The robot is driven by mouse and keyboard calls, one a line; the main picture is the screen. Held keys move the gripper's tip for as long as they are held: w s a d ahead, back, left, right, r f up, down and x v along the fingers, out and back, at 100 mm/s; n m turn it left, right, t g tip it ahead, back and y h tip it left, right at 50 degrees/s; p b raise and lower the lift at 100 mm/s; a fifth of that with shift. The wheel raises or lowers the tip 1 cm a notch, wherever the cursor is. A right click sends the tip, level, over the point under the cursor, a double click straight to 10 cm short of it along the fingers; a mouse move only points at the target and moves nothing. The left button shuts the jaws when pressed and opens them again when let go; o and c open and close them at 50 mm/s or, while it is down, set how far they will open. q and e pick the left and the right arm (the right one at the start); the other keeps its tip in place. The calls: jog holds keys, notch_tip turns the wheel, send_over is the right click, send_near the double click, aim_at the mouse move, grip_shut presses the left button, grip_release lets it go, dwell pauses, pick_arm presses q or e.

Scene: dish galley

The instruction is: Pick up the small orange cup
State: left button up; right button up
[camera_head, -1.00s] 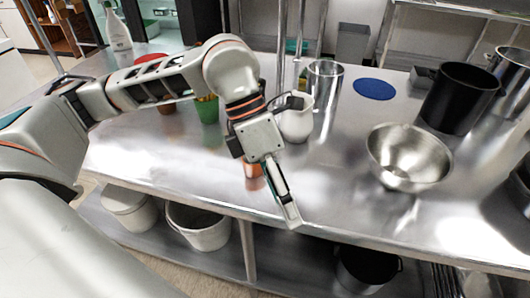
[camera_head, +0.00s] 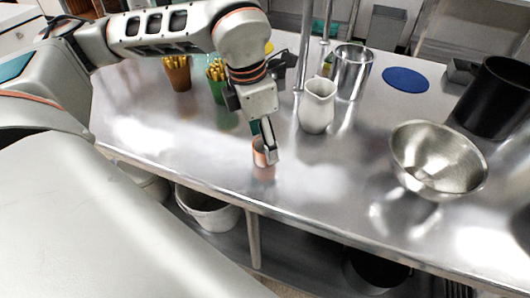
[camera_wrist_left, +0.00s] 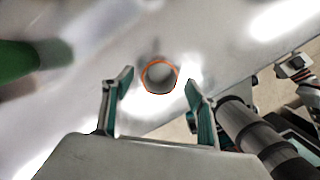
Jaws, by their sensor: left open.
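The small orange cup (camera_head: 259,152) stands upright on the steel table, near its front edge. My left gripper (camera_head: 267,147) hangs over it in the head view, and a finger hides part of the cup. In the left wrist view the cup (camera_wrist_left: 160,76) shows as an orange rim seen from above. It lies ahead of and between the two spread teal-padded fingertips (camera_wrist_left: 158,88), and neither finger visibly touches it. The left gripper is open and empty. My right gripper is not in view.
A white pitcher (camera_head: 317,105) and a metal canister (camera_head: 351,72) stand to the right, with a steel bowl (camera_head: 437,160) further right. A green cup (camera_head: 217,88) and a brown cup (camera_head: 178,76) hold yellow sticks behind. The table left of the orange cup is clear.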

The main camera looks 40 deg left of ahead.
pick_arm(q)
jog(key=shift+w+d+f, duration=0.1)
jog(key=shift+w+f, duration=0.1)
jog(key=shift+f, duration=1)
jog(key=c, duration=1.2)
jog(key=shift+r, duration=0.15)
jog(key=shift+c, duration=0.2)
